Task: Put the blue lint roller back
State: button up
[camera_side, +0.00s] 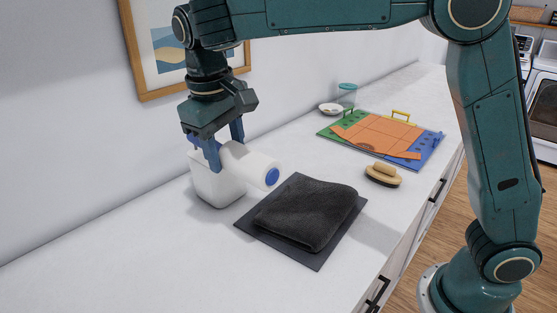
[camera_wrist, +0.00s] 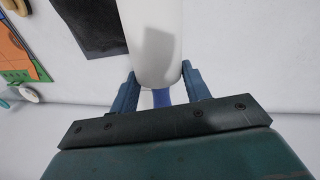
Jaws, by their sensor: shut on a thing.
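The lint roller (camera_side: 252,165) is a white cylinder with a blue end cap facing right in the side view. My gripper (camera_side: 226,152) is shut on it from above, and the roller lies nearly level, tilted slightly down to the right. In the wrist view the white roller (camera_wrist: 150,32) runs between the two fingers of my gripper (camera_wrist: 158,72), with a blue part (camera_wrist: 162,98), likely its handle, at the near end. A white container (camera_side: 215,187) stands on the counter below and behind the roller. I cannot tell whether they touch.
A folded dark towel (camera_side: 306,213) lies on a dark mat (camera_side: 311,262) to the right. Beyond are a wooden brush (camera_side: 383,175), a coloured board (camera_side: 433,154) with an orange garment (camera_side: 378,134), a small dish (camera_side: 329,109) and a teal-lidded jar (camera_side: 347,95). The front left counter is clear.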

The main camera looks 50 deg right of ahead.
jog(key=shift+f, duration=0.1)
send_over(239, 244)
jog(key=f, duration=1.5)
jog(key=shift+a+f, duration=0.3)
jog(key=shift+f, duration=2.1)
jog(key=shift+f, duration=0.2)
jog(key=o, duration=1)
jog(key=shift+o, duration=0.2)
jog(key=shift+r, duration=0.1)
notch_tip(239, 244, up, 12)
jog(key=a, duration=0.1)
jog(key=shift+s+a, duration=0.15)
jog(key=shift+a, duration=0.2)
